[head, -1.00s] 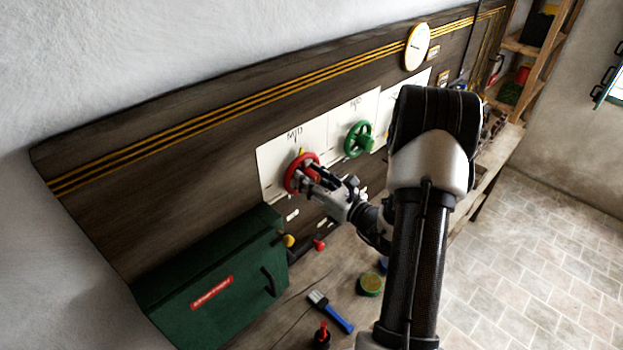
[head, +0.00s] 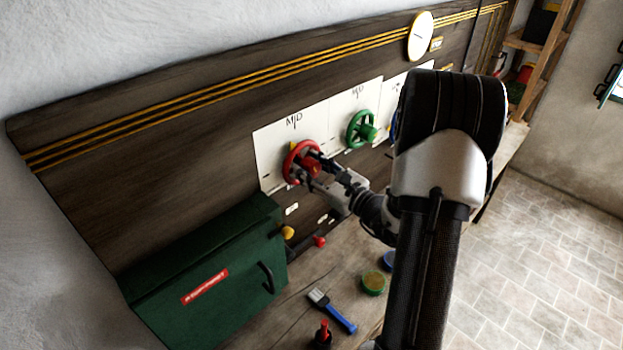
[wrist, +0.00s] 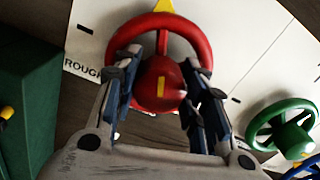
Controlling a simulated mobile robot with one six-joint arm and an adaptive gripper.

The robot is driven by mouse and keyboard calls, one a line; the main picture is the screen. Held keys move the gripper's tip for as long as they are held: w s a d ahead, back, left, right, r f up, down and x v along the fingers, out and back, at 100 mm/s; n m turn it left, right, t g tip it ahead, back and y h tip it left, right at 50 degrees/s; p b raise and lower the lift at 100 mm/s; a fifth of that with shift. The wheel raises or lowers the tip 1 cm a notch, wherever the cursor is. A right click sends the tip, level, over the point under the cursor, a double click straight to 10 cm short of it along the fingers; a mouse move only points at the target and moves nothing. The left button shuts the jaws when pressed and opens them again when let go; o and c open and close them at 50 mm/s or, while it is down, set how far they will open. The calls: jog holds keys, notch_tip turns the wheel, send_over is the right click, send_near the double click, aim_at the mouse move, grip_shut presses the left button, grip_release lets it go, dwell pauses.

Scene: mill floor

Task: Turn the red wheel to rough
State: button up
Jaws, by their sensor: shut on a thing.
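The red wheel (head: 301,148) is mounted on a white panel marked "MID" at its top in the head view. In the wrist view the red wheel (wrist: 201,38) fills the top middle, with a yellow pointer (wrist: 163,6) above its rim and a yellow mark on its red hub. The word "ROUGH" (wrist: 82,70), partly hidden, is on the panel to the wheel's left. My gripper (head: 318,173) reaches the wheel from the lower right. In the wrist view my gripper (wrist: 158,75) has one finger on each side of the hub, shut on the wheel.
A green wheel (head: 361,127) is to the right on its own panel. A dark green box (head: 205,275) stands at lower left. A blue brush (head: 338,318), a round tin (head: 373,283) and yellow and red knobs (head: 320,241) are below the panels.

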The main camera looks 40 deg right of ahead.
jog(key=n+b, duration=0.3)
jog(key=b, duration=0.2)
jog(key=shift+f+n+b, duration=0.3)
jog(key=shift+n, duration=0.1)
jog(key=n+b, duration=0.3)
jog(key=b, duration=0.3)
jog(key=shift+a+f+n, duration=0.1)
jog(key=shift+n, duration=0.3)
jog(key=n+b, duration=0.3)
jog(key=b, duration=0.3)
jog(key=shift+b, duration=0.3)
jog(key=n+b, duration=0.2)
jog(key=b, duration=0.1)
jog(key=shift+r+n, duration=0.2)
jog(key=shift+n, duration=0.2)
jog(key=shift+b, duration=0.3)
jog(key=o, duration=1.1)
jog(key=shift+c, duration=0.2)
